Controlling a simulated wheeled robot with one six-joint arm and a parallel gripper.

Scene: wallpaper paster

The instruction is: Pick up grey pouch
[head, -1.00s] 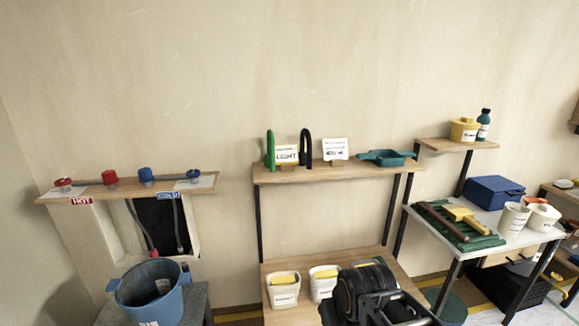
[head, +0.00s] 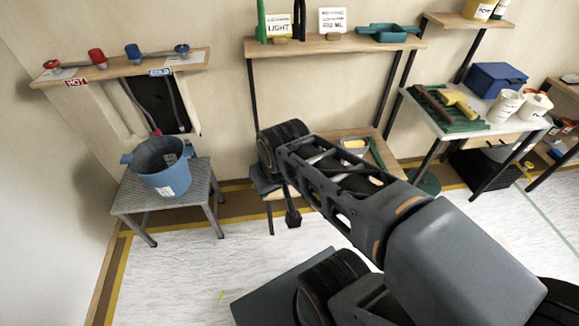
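I cannot make out a grey pouch in the head view. My gripper (head: 292,218) seems to be the small dark end that hangs below my wrist, in front of the middle table. Its fingers are too small and dark to show whether they are open or shut, and I see nothing clearly held in it. My arm covers much of the middle table (head: 330,137) and whatever lies on it there.
A blue bucket (head: 163,170) stands on a grey stool (head: 135,200) at the left. A shelf (head: 330,43) with signs and a teal tray (head: 388,32) is above the middle table. A right table holds a blue box (head: 497,79). The left floor is clear.

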